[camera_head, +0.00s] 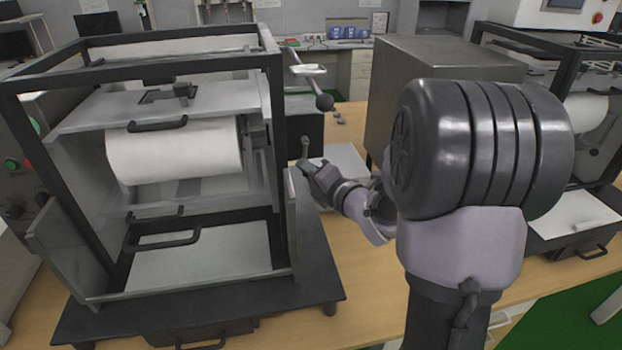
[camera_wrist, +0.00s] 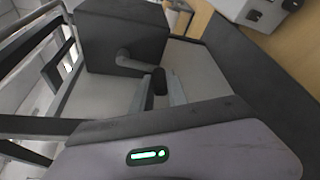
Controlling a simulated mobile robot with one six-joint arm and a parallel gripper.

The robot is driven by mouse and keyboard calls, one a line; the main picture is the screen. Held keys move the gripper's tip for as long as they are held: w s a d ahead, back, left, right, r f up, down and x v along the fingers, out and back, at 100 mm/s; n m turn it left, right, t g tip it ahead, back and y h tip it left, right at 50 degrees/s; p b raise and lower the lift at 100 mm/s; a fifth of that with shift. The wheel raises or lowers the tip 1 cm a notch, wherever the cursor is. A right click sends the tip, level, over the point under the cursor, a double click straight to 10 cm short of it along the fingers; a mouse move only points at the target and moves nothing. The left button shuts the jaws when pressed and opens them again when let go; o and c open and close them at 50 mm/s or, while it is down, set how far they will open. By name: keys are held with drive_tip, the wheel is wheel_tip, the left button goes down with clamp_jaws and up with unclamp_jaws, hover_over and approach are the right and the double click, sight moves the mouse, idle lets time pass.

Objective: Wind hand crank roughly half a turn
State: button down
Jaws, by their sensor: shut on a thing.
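The hand crank (camera_wrist: 128,62) comes out of the face of a dark box (camera_wrist: 110,30) in the wrist view. Its short dark grip (camera_wrist: 159,77) stands between the two grey fingers of my gripper (camera_wrist: 160,93). My gripper is shut on this grip. In the head view my gripper (camera_head: 307,166) reaches in from the right to the small crank grip (camera_head: 305,146), in front of the dark box (camera_head: 304,128) on the right side of the framed machine (camera_head: 282,125). The crank's joint with the box is partly hidden in the head view.
A white roll (camera_head: 175,150) sits inside the frame. A large grey metal box (camera_head: 440,65) stands behind my arm. A second similar machine (camera_head: 590,115) is at the right. Wooden table (camera_head: 350,285) lies open in front.

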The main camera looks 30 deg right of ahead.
drive_tip(key=m+b, duration=0.1)
drive_tip(key=a+m+t+b, duration=0.1)
drive_tip(key=b, duration=0.1)
drive_tip(key=shift+w+f+y, duration=0.15)
drive_tip(key=shift+y, duration=0.15)
drive_tip(key=shift+w+a+r+m+t+b, duration=0.1)
drive_tip(key=shift+a+r+m+t, duration=0.2)
drive_tip(key=shift+m, duration=0.4)
drive_tip(key=shift+w+a+r+m+t+b, duration=0.1)
drive_tip(key=shift+a+r+m+t, duration=0.2)
drive_tip(key=shift+m, duration=0.4)
drive_tip(key=shift+w+a+r+m+t+b, duration=0.1)
drive_tip(key=shift+a+r+m+t, duration=0.2)
drive_tip(key=shift+m, duration=0.4)
drive_tip(key=shift+f, duration=0.1)
drive_tip(key=c, duration=1.3)
unclamp_jaws()
drive_tip(key=shift+f, duration=0.1)
